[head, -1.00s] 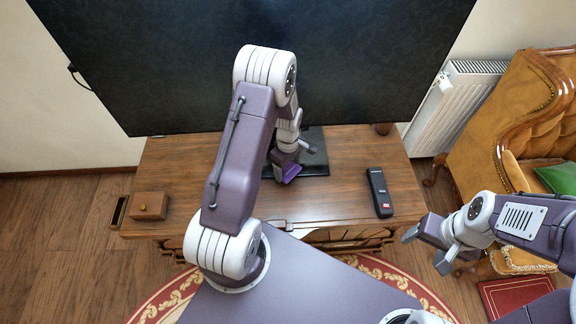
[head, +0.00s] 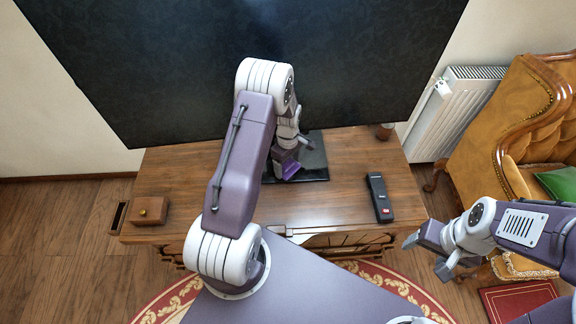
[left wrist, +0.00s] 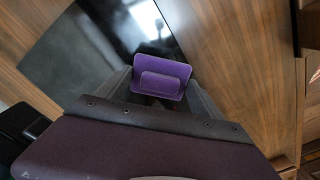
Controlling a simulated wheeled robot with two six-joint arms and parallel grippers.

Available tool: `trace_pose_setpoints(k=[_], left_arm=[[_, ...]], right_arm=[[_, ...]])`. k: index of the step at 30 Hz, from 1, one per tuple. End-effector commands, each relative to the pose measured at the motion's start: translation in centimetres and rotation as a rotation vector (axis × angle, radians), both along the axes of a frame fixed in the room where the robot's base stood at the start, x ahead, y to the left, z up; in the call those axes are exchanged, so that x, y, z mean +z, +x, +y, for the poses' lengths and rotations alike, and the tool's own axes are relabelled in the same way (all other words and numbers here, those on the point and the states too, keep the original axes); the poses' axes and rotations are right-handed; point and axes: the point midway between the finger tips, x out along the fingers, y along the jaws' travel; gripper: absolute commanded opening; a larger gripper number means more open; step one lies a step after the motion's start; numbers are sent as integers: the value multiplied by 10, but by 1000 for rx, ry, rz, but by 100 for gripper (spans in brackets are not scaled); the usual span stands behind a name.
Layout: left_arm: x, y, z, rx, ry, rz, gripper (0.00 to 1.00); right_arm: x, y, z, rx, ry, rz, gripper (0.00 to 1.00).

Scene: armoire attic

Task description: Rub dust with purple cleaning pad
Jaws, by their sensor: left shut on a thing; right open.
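The purple cleaning pad (left wrist: 160,72) is between the fingers of my left gripper (left wrist: 157,95) in the left wrist view, with its raised handle block facing the camera. In the head view the pad (head: 289,169) shows below my left gripper (head: 288,158), over the black TV base plate (head: 316,160); I cannot tell whether it touches the plate. The base also shows in the left wrist view (left wrist: 95,45). I cannot make out dust clearly on the plate or the large dark TV screen (head: 250,60). My right gripper (head: 424,252) is open and empty, to the right of the cabinet.
The wooden cabinet (head: 345,205) holds a black remote (head: 379,197) at right, a small wooden box (head: 150,210) at left and a small brown pot (head: 385,131) at the back right. A radiator (head: 445,110) and an armchair (head: 525,110) stand to the right.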

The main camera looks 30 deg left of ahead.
Motion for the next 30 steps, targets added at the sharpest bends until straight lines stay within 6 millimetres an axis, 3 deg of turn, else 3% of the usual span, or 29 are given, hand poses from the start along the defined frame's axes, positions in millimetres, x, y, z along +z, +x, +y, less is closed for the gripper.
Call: trace_pose_setpoints(k=[5,18,26,30], left_arm=[[5,3,2,8,3,-13,44],[6,-32,-19,4,2,-7,44],[5,-32,-20,4,2,-7,44],[15,-32,-20,4,2,-7,44]], right_arm=[[6,0,0,0,0,0,67],[20,0,0,0,0,0,67],[20,0,0,0,0,0,67],[29,0,0,0,0,0,67]])
